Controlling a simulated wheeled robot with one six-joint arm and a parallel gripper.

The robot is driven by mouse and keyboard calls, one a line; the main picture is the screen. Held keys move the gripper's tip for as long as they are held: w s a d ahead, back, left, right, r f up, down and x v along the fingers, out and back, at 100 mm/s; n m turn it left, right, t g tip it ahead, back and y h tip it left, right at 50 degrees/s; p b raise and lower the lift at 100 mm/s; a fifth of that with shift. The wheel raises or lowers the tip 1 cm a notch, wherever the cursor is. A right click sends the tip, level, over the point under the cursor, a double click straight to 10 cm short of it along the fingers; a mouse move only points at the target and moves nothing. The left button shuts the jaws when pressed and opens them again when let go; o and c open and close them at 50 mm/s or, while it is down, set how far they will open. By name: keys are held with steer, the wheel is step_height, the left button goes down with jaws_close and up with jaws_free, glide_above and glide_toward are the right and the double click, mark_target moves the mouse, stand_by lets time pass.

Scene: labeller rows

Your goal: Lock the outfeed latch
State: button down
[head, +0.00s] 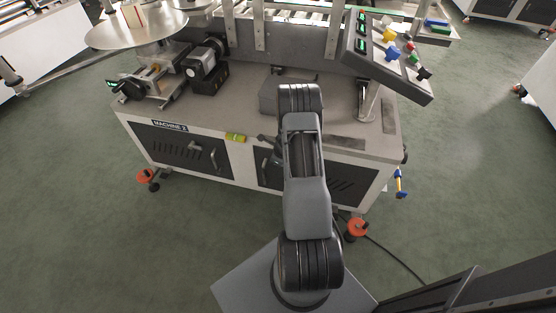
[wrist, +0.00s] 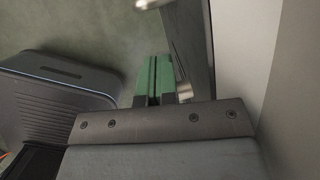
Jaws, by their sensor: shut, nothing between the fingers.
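My gripper (wrist: 154,72) shows in the wrist view with its green finger pads together and nothing between them. It is close beside the dark door panel (wrist: 196,40) of the machine cabinet. A small metal piece (wrist: 184,90) is just right of the fingers; I cannot tell whether they touch or whether it is the latch. Another shiny metal part (wrist: 148,4) is at the top edge. In the head view, my arm hides most of the gripper and part of the cabinet's right door (head: 345,185). No outfeed latch can be made out for certain.
The cabinet (head: 225,170) labelled MACHINE 2 has a left door (head: 180,147) with handles. A sloping panel (head: 388,60) with coloured knobs stands above its right end. Orange feet (head: 357,229) stick out at floor level. Green floor is clear at left and right.

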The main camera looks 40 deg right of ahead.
steer(key=shift+w+a+f+b, duration=0.2)
steer(key=shift+w+f+b, duration=0.05)
steer(key=shift+f+b, duration=0.15)
steer(key=shift+a+f, duration=0.15)
steer(key=shift+a, duration=0.05)
stand_by(0.4)
steer(key=a+r+p, duration=0.2)
steer(key=r+p, duration=0.1)
steer(key=r, duration=0.3)
steer(key=w+a+r+p, duration=0.1)
steer(key=r+p, duration=0.2)
steer(key=r, duration=0.4)
steer(key=shift+a+r+p, duration=0.3)
steer(key=shift+a+p, duration=0.05)
steer(key=shift+a, duration=0.05)
